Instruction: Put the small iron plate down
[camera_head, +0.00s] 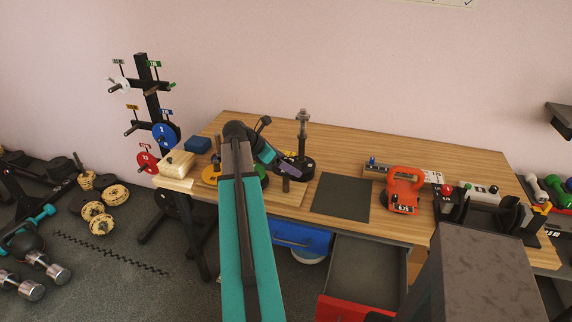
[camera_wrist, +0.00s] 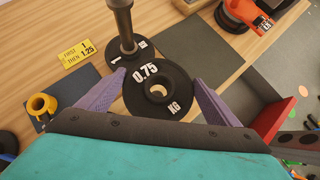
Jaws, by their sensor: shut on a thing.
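In the wrist view, a small black iron plate (camera_wrist: 143,98) marked 0.75 KG, with a centre hole, lies between my gripper's (camera_wrist: 161,78) purple fingers, which are shut on it. Just beyond it is another black plate (camera_wrist: 117,56) marked 1, with an upright metal post (camera_wrist: 122,22) rising from it. The two plates overlap in the picture; I cannot tell whether they touch. In the head view, my gripper (camera_head: 287,163) is over the wooden bench near the post (camera_head: 303,130), and the held plate is hard to make out.
A yellow sign (camera_wrist: 79,53) reads FIRST 1 THEN 1.25. A yellow collar (camera_wrist: 41,105) is at left. A bare dark mat (camera_head: 341,197) lies right of the post, with an orange kettlebell (camera_head: 404,190) beyond. A red-fronted drawer (camera_head: 355,309) stands open below the bench.

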